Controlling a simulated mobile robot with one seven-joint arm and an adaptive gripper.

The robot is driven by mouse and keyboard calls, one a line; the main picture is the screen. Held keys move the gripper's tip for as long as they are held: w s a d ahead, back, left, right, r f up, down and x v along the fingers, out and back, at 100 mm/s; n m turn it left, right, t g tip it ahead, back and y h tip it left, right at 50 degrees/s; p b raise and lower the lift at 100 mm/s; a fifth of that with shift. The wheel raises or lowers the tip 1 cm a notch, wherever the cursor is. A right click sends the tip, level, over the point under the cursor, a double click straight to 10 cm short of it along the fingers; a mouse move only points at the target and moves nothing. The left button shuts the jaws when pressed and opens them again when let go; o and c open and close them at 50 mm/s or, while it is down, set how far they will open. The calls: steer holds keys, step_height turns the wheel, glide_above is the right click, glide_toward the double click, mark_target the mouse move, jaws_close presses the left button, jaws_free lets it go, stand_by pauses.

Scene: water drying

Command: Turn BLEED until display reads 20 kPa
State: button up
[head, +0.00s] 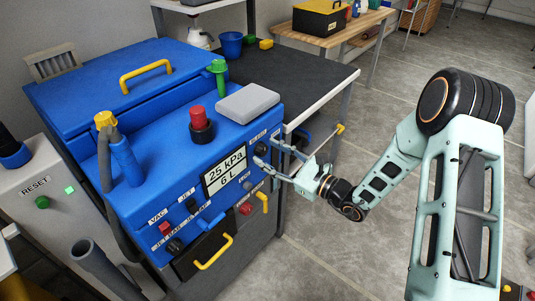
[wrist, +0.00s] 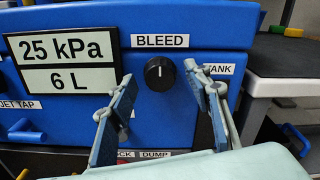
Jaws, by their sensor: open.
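The blue machine's display (head: 225,172) reads 25 kPa over 6 L; it also shows large in the wrist view (wrist: 66,63). The BLEED knob (wrist: 160,73) is a round black knob with a white pointer line pointing about straight up, under the BLEED label (wrist: 160,41). In the head view the knob (head: 260,149) is small, beside the fingers. My gripper (wrist: 163,110) is open, one finger on each side of the knob in the picture and a little lower. Nothing is between the fingers, and I cannot tell the gap to the panel.
A TANK label (wrist: 217,69) is partly behind the right finger. The DUMP label (wrist: 155,155) is below. On the machine are a red button (head: 199,118), a grey box (head: 247,103) and a green handle (head: 218,75). Floor to the right (head: 320,240) is clear.

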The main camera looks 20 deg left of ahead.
steer(key=shift+w+a, duration=0.2)
steer(key=shift+a, duration=0.3)
steer(key=c, duration=1.1)
